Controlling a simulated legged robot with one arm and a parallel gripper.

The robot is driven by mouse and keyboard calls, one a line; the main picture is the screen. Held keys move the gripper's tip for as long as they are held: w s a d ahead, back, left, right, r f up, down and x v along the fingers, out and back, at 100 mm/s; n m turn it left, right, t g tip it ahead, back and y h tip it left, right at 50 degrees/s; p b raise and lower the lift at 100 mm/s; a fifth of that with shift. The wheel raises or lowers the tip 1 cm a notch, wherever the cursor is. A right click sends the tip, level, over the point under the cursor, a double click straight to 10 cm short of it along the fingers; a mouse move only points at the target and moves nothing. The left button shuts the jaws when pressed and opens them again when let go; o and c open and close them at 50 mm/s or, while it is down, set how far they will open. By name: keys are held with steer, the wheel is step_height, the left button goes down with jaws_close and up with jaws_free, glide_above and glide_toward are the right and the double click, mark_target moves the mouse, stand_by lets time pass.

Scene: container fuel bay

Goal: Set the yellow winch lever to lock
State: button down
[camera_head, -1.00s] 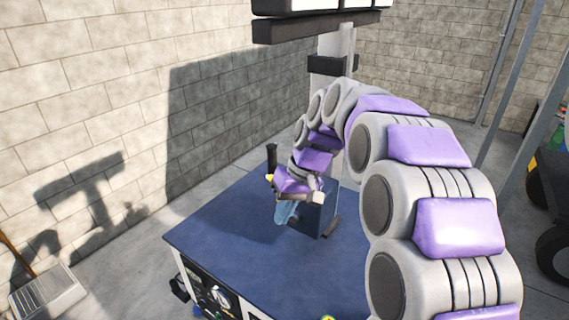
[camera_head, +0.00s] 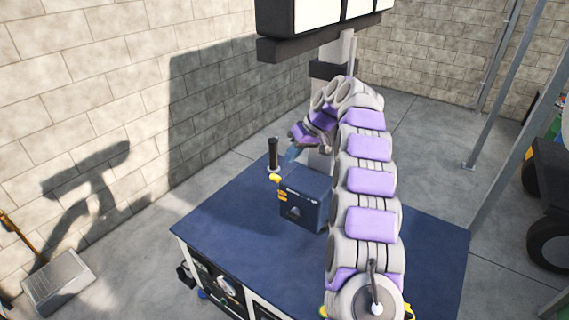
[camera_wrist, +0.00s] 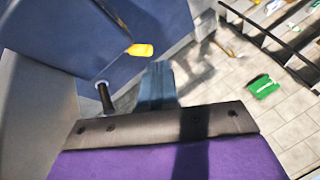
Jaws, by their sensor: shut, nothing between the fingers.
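A dark blue box (camera_head: 305,203) stands on the blue-topped bench. A small yellow lever-like piece (camera_head: 275,179) sticks out at its upper left; it also shows in the wrist view (camera_wrist: 140,50). An upright black handle with a pale collar (camera_head: 273,152) stands beside that piece; in the wrist view the handle (camera_wrist: 104,95) is near the left. I cannot tell whether the two are joined. My gripper (camera_head: 291,154) is up behind the box, apart from it, right of the black handle. Its bluish fingers (camera_wrist: 157,85) are shut and empty. Lock markings are not readable.
The blue bench top (camera_head: 225,215) is clear left of the box. A grey post (camera_head: 320,160) rises behind it, with a dark-framed panel (camera_head: 310,25) overhead. My arm covers the bench's middle right. A dark wheeled cart (camera_head: 548,200) stands at the far right.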

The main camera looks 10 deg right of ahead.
steer(key=shift+n+t, duration=0.4)
steer(key=shift+n, duration=0.1)
steer(key=shift+w+d+f+p, duration=0.25)
steer(key=shift+w+d+p, duration=0.15)
steer(key=shift+w+d, duration=0.25)
steer(key=shift+w+d+f+p, duration=0.3)
steer(key=shift+w+d+p, duration=0.15)
steer(key=shift+w, duration=0.25)
steer(key=shift+w+d+f+p, duration=0.25)
steer(key=shift+w+d+p, duration=0.1)
steer(key=shift+w+d, duration=0.35)
steer(key=shift+a, duration=0.25)
steer(key=x, duration=1)
steer(key=shift+s+p, duration=0.1)
steer(key=shift+p, duration=0.3)
steer(key=shift+s+b, duration=0.1)
steer(key=shift+b, duration=0.3)
